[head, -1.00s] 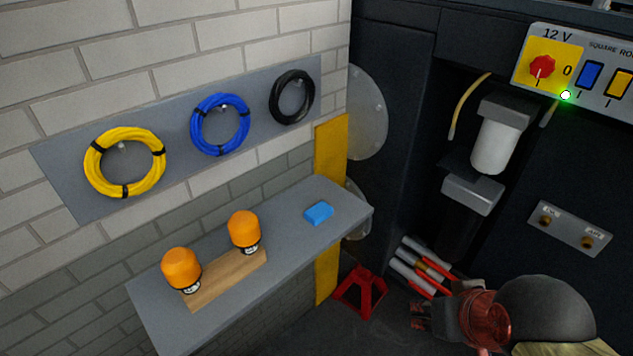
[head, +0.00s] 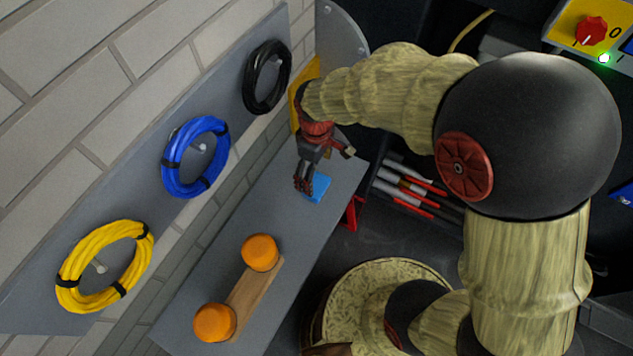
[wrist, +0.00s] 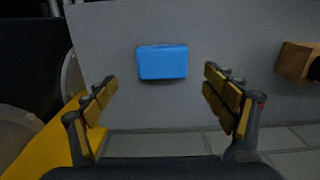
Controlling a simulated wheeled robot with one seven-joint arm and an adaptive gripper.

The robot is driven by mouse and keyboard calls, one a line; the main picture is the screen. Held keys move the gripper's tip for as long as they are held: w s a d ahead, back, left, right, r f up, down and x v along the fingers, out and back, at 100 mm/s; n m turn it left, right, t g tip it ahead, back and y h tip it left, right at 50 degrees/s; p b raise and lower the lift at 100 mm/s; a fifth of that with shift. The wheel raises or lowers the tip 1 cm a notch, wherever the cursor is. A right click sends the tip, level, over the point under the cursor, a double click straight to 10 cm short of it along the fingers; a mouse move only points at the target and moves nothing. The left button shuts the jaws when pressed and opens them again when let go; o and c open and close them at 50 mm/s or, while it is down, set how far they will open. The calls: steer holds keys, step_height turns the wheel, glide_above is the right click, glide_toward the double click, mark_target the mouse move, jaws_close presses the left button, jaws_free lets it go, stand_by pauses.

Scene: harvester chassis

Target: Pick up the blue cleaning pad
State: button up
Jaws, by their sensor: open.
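The blue cleaning pad (head: 318,188) lies flat near the far end of the grey shelf (head: 262,205). In the wrist view the pad (wrist: 162,62) is a small blue block on the grey surface, ahead of the space between the fingers. My gripper (head: 312,182) is over that end of the shelf, and its fingers partly hide the pad in the head view. In the wrist view my gripper (wrist: 160,84) is open and empty, with a finger to each side of the pad, apart from it.
Yellow, blue and black cable coils (head: 197,157) hang on a wall panel. A brick wall backs the shelf. The shelf between block and pad is clear.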

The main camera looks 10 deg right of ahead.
mark_target(317, 185)
steer(key=f, duration=0.6)
steer(key=shift+s+f, duration=0.25)
steer(key=shift+f, duration=0.15)
steer(key=shift+c, duration=0.8)
steer(key=c, duration=1.1)
steer(key=shift+r, duration=0.1)
